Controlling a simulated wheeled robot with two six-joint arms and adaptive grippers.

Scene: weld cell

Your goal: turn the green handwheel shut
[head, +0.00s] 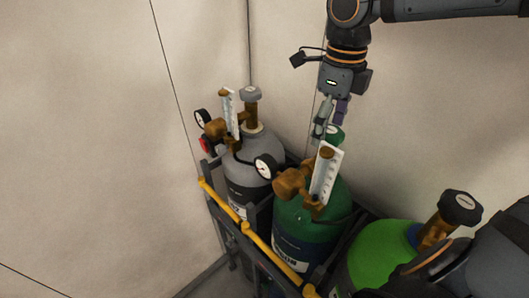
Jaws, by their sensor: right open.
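The green handwheel (335,133) sits on top of the dark green cylinder (300,232), behind its brass regulator, and is partly hidden by my fingers. My right gripper (329,121) comes down from above with its fingers pointing down at the handwheel. It is open, with the fingertips at or just above the wheel; I cannot tell whether they touch it. Nothing shows held in it. My left gripper is not in view.
A brass regulator (292,182) with gauge and white flow tube stands in front of the wheel. A grey cylinder (262,155) with grey handwheel (250,93) is left; a bright green cylinder (375,262) with black handwheel (461,207) is right. A yellow rail (265,248) fronts the rack.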

